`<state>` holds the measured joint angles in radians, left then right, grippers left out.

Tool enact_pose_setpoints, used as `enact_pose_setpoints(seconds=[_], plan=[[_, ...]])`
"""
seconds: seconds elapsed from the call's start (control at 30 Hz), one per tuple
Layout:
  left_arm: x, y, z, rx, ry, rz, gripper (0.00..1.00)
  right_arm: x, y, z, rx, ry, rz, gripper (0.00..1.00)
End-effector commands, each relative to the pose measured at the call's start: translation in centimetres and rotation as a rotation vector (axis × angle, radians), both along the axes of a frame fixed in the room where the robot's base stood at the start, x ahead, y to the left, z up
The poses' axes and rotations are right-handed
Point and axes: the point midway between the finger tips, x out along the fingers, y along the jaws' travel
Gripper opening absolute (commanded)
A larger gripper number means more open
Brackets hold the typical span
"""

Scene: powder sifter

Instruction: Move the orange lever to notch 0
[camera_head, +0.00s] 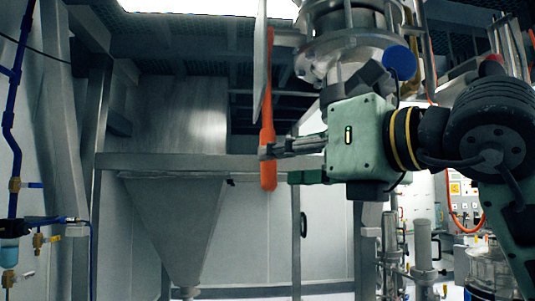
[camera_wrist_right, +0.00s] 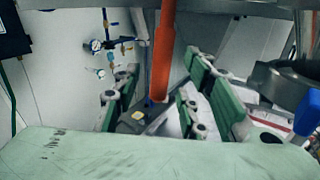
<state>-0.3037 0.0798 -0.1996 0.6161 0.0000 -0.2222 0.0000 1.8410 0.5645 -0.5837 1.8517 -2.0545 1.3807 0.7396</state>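The orange lever (camera_head: 268,130) hangs nearly upright at the centre of the head view, its rounded lower end free. In the right wrist view the lever (camera_wrist_right: 162,50) comes down from the top, between the two fingers in the picture. My right gripper (camera_head: 279,164) reaches to it from the right, near its lower part. The fingers are apart, with a visible gap on each side of the lever in the wrist view. One fingertip overlaps the lever in the head view; contact is unclear. The lever's notch marks cannot be read. My left gripper is not in view.
A grey metal plate (camera_head: 260,50) stands edge-on beside the lever's upper part. A flanged metal fitting (camera_head: 350,50) is just above my right gripper. A large steel hopper (camera_head: 175,220) and a horizontal beam (camera_head: 180,162) stand behind. Blue piping (camera_head: 10,120) runs at far left.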

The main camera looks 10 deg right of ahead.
Motion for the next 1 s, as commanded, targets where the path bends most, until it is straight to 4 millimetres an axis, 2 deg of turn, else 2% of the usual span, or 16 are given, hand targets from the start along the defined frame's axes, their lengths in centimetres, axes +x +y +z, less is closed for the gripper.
enact_pose_setpoints(seconds=[0.03,0.3,0.63,1.0], plan=[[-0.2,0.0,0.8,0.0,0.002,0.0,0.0,0.8,0.6,0.3,-0.001,0.005,0.001,0.39],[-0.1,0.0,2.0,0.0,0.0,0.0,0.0,3.5,2.4,0.1,0.0,0.002,0.001,0.39],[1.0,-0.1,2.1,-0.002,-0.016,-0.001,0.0,3.9,2.6,-0.1,-0.001,0.001,0.0,0.39],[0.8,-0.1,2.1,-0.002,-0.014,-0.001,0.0,3.9,2.6,0.0,-0.001,0.001,0.0,0.07]])
